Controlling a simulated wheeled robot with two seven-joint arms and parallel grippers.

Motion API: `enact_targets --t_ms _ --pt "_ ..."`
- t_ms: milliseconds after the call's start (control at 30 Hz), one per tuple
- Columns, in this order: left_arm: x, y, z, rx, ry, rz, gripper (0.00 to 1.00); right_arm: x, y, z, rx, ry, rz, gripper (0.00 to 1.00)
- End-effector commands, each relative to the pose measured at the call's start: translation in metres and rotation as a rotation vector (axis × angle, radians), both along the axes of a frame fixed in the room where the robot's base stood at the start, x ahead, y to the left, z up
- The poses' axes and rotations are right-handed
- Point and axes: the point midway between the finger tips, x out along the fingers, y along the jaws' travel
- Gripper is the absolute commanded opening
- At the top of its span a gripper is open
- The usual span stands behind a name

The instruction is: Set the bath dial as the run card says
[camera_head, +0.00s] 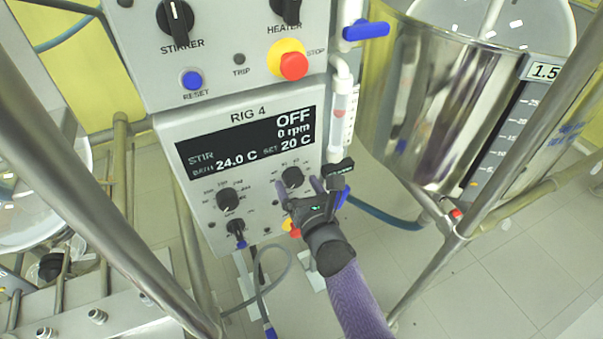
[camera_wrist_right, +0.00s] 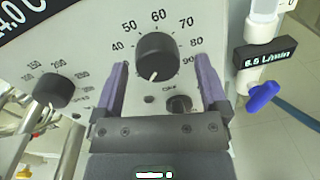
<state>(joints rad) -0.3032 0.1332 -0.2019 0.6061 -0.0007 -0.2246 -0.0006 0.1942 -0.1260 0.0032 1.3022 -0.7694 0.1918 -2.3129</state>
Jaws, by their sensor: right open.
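The bath dial is most likely the black round knob (camera_wrist_right: 158,58) with a scale whose readable numbers run from 40 to 90; it also shows in the head view (camera_head: 292,177). Its white mark points down and slightly left in the wrist view. My right gripper (camera_wrist_right: 161,82) is open, one purple finger on each side of the knob, with a visible gap on both sides. In the head view my right gripper (camera_head: 298,186) is in front of the panel. The display (camera_head: 247,142) reads OFF, 0 rpm, bath 24.0 C, set 20 C. No run card is seen. My left gripper is out of view.
A second knob (camera_head: 228,199) is left of the dial, with a smaller one below it. A flow meter reading 6.5 L/min (camera_wrist_right: 268,55) and a blue valve handle (camera_wrist_right: 263,97) stand close on the right. A steel vessel (camera_head: 430,110) and frame poles flank the panel.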

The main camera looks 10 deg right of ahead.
Motion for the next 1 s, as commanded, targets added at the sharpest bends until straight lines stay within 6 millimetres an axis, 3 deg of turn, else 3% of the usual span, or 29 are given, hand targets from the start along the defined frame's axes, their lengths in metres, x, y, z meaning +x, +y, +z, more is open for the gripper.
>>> enact_targets --t_ms 167,200,633,1000 --pt "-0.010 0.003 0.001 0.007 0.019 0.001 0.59 0.000 0.000 0.000 0.001 0.001 0.000 0.93" --pt "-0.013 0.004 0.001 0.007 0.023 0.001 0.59 0.000 0.000 0.000 0.001 0.001 0.000 0.89" --pt "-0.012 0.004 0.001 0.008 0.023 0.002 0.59 0.000 0.000 0.000 0.001 0.001 0.000 0.00" --pt "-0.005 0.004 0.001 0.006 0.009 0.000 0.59 0.000 0.000 0.000 0.078 0.018 -0.001 0.00"
